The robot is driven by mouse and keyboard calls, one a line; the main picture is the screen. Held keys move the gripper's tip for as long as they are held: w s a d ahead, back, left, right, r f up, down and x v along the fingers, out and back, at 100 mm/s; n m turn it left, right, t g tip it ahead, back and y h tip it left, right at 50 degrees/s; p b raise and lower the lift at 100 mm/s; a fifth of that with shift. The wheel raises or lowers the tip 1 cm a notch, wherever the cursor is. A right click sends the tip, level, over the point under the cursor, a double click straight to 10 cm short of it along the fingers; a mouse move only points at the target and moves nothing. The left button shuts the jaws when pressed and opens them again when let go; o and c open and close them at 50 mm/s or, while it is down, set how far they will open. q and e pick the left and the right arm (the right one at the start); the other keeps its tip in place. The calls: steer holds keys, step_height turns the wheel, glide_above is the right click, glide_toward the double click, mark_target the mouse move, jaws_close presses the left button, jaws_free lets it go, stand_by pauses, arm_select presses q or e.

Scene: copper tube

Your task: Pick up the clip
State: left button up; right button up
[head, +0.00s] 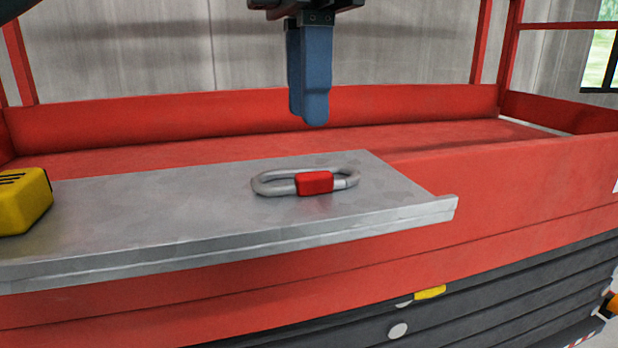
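The clip (315,182) is an oval silver link with a red sleeve on its near side. It lies flat on a grey metal shelf (180,220), towards the shelf's right end. My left gripper (311,112) hangs pointing down above and behind the clip, apart from it. Its blue fingers overlap in this view, so I cannot tell how far apart they are. Nothing shows below or between them. My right gripper is not in view.
A yellow object with black marks (24,200) sits on the shelf's left end. A red-walled platform (520,160) surrounds the shelf, with red rail posts (483,40) behind. The shelf between the yellow object and the clip is clear.

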mark_target(310, 173)
arm_select(q)
steer(key=shift+w+f, duration=0.1)
steer(key=shift+f, duration=3.2)
steer(key=shift+d, duration=0.1)
jaws_close()
